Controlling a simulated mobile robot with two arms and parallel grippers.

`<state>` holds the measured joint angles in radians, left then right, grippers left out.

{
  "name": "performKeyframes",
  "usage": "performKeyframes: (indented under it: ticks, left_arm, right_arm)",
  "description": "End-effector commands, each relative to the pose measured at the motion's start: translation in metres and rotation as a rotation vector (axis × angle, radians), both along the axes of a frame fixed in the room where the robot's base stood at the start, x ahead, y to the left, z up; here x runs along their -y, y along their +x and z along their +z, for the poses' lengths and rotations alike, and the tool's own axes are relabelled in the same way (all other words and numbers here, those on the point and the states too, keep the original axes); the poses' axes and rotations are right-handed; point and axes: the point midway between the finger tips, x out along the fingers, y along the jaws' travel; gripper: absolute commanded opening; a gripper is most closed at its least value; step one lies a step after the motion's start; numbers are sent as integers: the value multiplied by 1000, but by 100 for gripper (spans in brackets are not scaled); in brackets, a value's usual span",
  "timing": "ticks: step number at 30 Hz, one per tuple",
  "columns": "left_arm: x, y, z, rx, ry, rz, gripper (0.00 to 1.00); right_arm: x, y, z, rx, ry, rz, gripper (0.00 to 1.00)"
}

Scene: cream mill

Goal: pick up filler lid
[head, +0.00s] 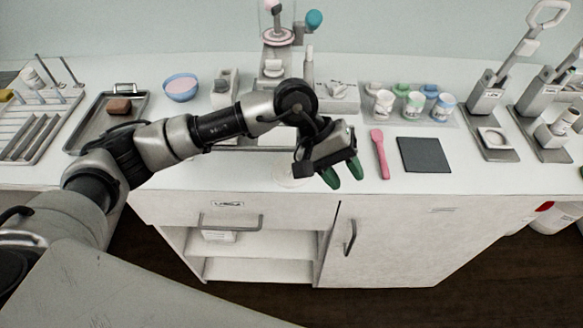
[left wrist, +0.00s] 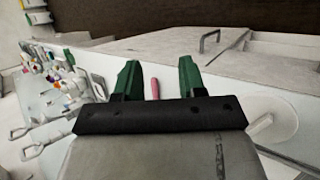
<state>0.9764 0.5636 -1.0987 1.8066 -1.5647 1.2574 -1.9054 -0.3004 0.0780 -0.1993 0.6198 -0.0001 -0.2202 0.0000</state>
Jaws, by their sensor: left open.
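A pale round disc (head: 287,174), which looks like the filler lid, lies flat near the counter's front edge. In the head view my left arm and gripper partly cover it. My right gripper is not in view.
A pink spatula (head: 380,153) and a dark mat (head: 424,154) lie right of the gripper. Behind stand a tray of small cups (head: 413,104) and a machine (head: 273,66). A blue bowl (head: 181,88) and a metal tray (head: 90,128) are at left. Cabinet handles (head: 350,238) stick out below.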

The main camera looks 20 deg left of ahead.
Motion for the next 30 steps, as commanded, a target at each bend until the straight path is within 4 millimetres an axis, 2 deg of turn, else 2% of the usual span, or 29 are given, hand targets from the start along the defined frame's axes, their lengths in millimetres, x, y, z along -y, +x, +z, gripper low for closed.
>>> performKeyframes:
  ticks: [1, 3, 6, 9, 11, 18, 24, 30]
  left_arm:
    - [-28, 16, -2, 99, 154, -69, 40]
    - [-63, 31, -3, 185, 339, -159, 40]
    - [-101, 47, 2, 244, 530, -239, 40]
    - [-122, 55, 6, 257, 633, -277, 40]
    - [-127, 56, 5, 257, 657, -286, 40]
    - [-128, 55, -31, 254, 662, -290, 40]
    - [-127, 55, -48, 257, 660, -290, 40]
    - [-126, 51, -71, 253, 659, -290, 40]
  right_arm:
    - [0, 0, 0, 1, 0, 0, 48]
    - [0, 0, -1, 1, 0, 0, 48]
    - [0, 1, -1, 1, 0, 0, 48]
    - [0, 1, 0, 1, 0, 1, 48]
    - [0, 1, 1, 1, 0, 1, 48]
    - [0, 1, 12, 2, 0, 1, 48]
    - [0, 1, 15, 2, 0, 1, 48]
    - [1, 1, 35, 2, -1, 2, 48]
